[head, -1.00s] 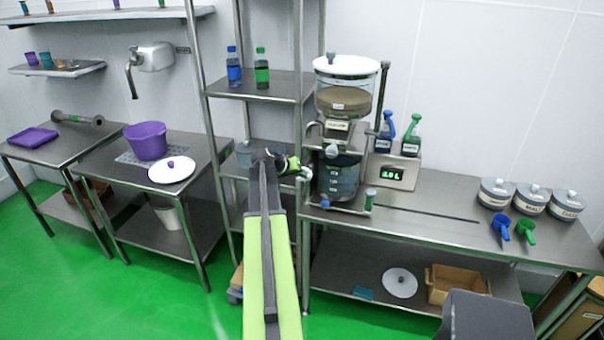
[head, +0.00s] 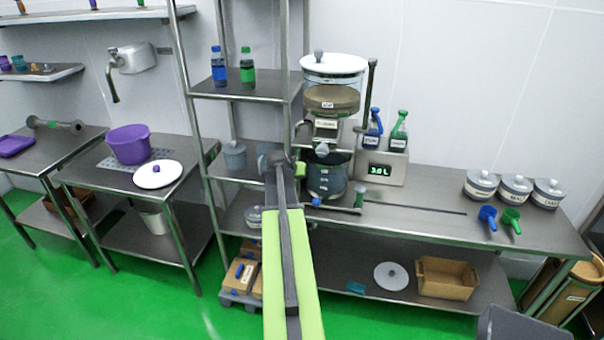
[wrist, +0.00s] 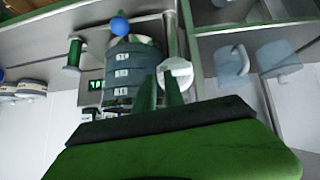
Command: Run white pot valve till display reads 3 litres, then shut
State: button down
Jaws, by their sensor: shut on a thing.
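The white-lidded pot (head: 334,98) stands high on a metal stand, with a tan content behind its clear wall. Below it is a dark, grey-banded vessel (head: 328,178), also in the wrist view (wrist: 133,68). The display (head: 380,170) reads 3.0 L in green digits. My gripper (head: 299,169) is at the left side of the stand, beside the lower vessel. In the wrist view my gripper (wrist: 162,92) is shut on a pale, rounded valve handle (wrist: 178,70). The fingers partly cover it, and its exact turn is unclear.
A blue ball knob (wrist: 119,26) and a green-topped post (wrist: 73,54) are close to the lower vessel. Metal shelving (head: 245,90) stands just left of my arm. Blue and green bottles (head: 372,130) are behind the display.

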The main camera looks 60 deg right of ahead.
jog(key=shift+a+f, duration=0.15)
jog(key=shift+f, duration=0.1)
dwell(0.3)
jog(key=shift+r, duration=0.1)
jog(key=s+a+r+p, duration=0.1)
jog(key=a+r+p, duration=0.5)
jog(key=r+p, duration=0.5)
jog(key=shift+s+a+r, duration=0.15)
jog(key=shift+s+a, duration=0.2)
